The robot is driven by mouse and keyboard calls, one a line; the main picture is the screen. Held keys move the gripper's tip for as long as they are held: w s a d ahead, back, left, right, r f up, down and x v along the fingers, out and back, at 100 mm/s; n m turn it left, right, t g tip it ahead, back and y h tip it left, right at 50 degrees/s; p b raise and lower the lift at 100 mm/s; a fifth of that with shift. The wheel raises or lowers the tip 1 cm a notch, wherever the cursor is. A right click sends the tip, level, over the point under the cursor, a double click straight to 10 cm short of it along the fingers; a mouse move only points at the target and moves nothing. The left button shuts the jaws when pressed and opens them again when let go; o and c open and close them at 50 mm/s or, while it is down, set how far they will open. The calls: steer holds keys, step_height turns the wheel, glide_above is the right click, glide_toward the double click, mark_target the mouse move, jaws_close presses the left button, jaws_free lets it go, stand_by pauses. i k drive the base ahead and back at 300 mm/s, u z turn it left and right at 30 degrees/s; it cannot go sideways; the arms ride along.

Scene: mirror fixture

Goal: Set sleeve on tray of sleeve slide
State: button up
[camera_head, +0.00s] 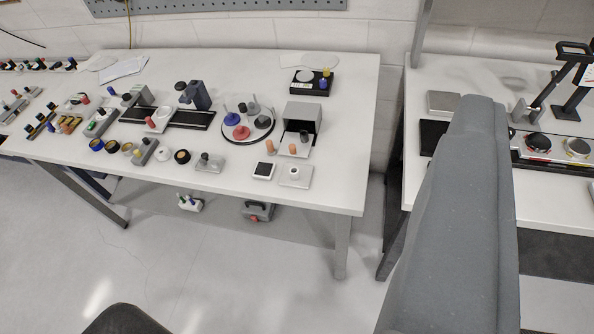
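I cannot tell for sure which fixture is the sleeve slide. A grey box (302,112) with an open front stands at the right part of the long white table, with a light flat tray (284,150) reaching out of it. A small dark upright piece (304,136) and orange pegs (270,146) stand at this tray. A dark rail (187,117) with a white round-topped piece (158,117) lies further left. No piece can be made out surely as the sleeve at this size. My gripper is not in view.
A turntable (262,134) with coloured knobs and several small fixtures crowd the long table (345,150). Its right end is clear. A second table (545,200) stands right, across a narrow gap. My large grey arm part covers some of it. Open floor (200,270) lies in front.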

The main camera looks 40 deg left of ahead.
mark_target(290, 139)
steer(key=i, duration=0.95)
